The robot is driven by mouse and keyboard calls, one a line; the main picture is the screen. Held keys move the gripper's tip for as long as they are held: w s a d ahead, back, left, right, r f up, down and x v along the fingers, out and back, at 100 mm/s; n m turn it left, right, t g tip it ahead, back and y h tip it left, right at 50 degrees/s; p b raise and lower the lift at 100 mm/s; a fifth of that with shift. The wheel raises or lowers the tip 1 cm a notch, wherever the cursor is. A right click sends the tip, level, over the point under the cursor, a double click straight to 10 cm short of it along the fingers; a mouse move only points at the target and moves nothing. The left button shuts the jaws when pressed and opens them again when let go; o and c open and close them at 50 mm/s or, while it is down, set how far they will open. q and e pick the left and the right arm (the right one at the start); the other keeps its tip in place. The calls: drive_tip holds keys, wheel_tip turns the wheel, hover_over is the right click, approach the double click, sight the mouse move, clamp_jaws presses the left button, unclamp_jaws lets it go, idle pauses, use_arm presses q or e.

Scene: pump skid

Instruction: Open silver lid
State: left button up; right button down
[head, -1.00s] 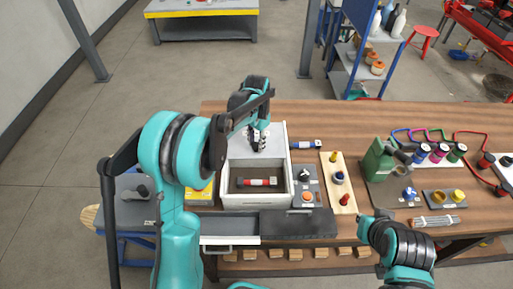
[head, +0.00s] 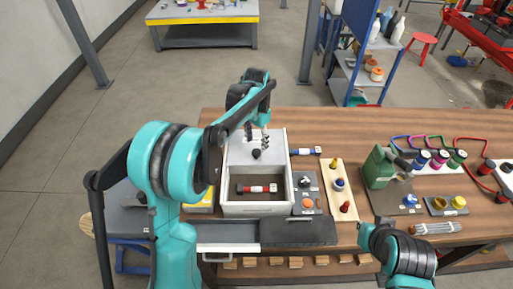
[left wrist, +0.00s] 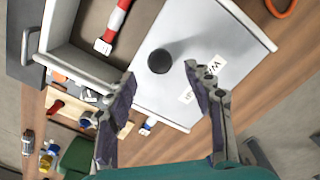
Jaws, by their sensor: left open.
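The silver lid (head: 272,152) is a flat pale plate with a black knob (head: 256,154). It lies at the back of the white box (head: 255,210), behind the uncovered front opening. In the left wrist view the lid (left wrist: 190,35) shows its knob (left wrist: 159,61) and paper labels. My left gripper (head: 257,140) is open and empty, just above and behind the knob. In the left wrist view its fingers (left wrist: 160,90) are spread apart, with the knob beyond their tips, apart from them. My right arm shows at the lower right; its gripper is not visible.
A red-and-white cylinder (head: 257,188) lies inside the box. A blue-and-white cylinder (head: 305,151) lies right of the lid. A switch panel (head: 307,203) and wooden peg board (head: 339,190) stand to the right. An open drawer (head: 228,236) sits in front.

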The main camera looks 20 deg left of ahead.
use_arm(q)
wheel_tip(320, 180, up, 7)
drive_tip(key=shift+r, duration=0.2)
drive_tip(key=shift+s, duration=0.1)
idle(0.4)
drive_tip(key=s+r+n+t, duration=0.3)
drive_tip(key=s, duration=1)
drive_tip(key=s+f+n+t, duration=0.1)
drive_tip(key=s+f+t, duration=0.1)
drive_tip(key=s, duration=0.4)
drive_tip(key=s+f+n+t+b, duration=0.1)
drive_tip(key=s+f+t, duration=0.1)
drive_tip(key=s+f, duration=0.3)
drive_tip(key=shift+s+n, duration=0.4)
drive_tip(key=shift+s, duration=0.35)
